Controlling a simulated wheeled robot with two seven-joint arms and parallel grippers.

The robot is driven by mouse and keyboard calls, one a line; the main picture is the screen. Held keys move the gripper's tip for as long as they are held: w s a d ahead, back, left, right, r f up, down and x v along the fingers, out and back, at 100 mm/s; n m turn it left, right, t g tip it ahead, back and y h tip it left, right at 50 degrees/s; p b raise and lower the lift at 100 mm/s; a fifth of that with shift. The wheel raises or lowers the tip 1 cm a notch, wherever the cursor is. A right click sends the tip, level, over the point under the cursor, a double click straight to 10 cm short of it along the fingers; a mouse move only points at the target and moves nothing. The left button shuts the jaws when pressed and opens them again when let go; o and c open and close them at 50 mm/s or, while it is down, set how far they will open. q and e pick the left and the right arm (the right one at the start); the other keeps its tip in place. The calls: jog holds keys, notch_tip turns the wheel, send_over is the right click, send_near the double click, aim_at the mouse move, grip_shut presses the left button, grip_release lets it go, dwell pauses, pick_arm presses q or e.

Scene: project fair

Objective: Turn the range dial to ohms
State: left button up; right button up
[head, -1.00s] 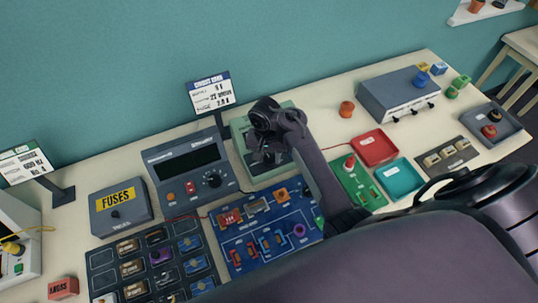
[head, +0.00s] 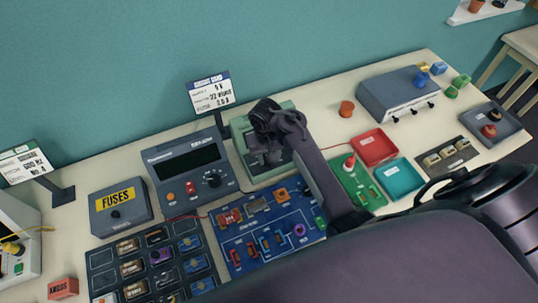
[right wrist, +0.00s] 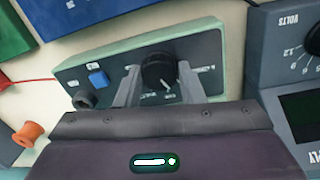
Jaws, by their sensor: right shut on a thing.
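The meter is a pale green box (head: 237,127) with a dark face in the middle of the bench, largely hidden by my right arm in the head view. The right wrist view shows its green case (right wrist: 140,48) close up, with a round black range dial (right wrist: 158,68) on the dark face. A pale pointer mark on the dial points toward the lower right of that view. The small labels around it are too blurred to read surely. My right gripper (right wrist: 158,82) is shut on the dial, a finger on each side. My left gripper is not in view.
A blue switch (right wrist: 98,77) and a dark knob (right wrist: 83,98) sit beside the dial. A grey power supply (head: 187,168) stands close on the left, the blue circuit board (head: 236,256) in front. Red (head: 375,147) and teal (head: 400,178) trays lie to the right.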

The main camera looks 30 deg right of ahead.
jog(key=shift+n, duration=1.1)
jog(key=o, duration=1)
